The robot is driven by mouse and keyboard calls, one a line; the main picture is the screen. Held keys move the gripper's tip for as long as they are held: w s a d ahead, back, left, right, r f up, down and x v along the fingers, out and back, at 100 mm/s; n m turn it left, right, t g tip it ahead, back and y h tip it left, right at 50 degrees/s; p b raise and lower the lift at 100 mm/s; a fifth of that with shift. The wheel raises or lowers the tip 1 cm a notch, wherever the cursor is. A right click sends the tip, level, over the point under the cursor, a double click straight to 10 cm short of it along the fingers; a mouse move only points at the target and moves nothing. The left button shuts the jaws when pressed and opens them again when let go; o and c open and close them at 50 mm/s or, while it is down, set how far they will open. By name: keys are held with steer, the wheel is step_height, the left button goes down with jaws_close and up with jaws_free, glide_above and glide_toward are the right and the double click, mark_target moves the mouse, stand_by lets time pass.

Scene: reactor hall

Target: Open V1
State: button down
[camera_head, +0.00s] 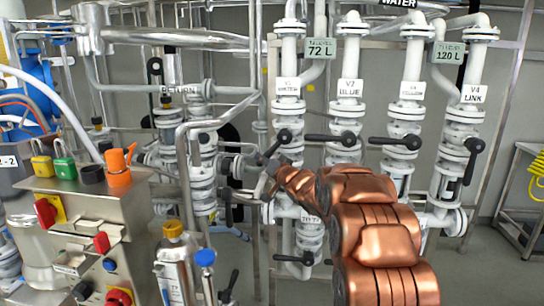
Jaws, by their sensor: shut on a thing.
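The V1 pipe, with its V1 WATER label (288,87), is the leftmost of the row of white valve pipes. Its black lever handle (278,143) slants down and to the left from the hub. My gripper (264,168), at the end of my copper-coloured arm, is shut on the lower left end of this lever. My fingers and wrist hide that end of the lever and part of the pipe below it.
The V2 BLUE lever (329,139) and the third valve's lever (391,140) lie level, pointing left. The V4 LINK lever (472,160) hangs down. A control cabinet (110,215) with coloured locks stands left; a grey pipe (183,180) runs left of my gripper.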

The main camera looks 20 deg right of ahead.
steer(key=shift+f, duration=0.2)
steer(key=c, duration=1)
jaws_free()
steer(key=shift+r, duration=0.15)
steer(key=s+d, duration=0.2)
steer(key=s, duration=1)
steer(key=shift+f, duration=0.25)
steer(key=shift+w, duration=0.1)
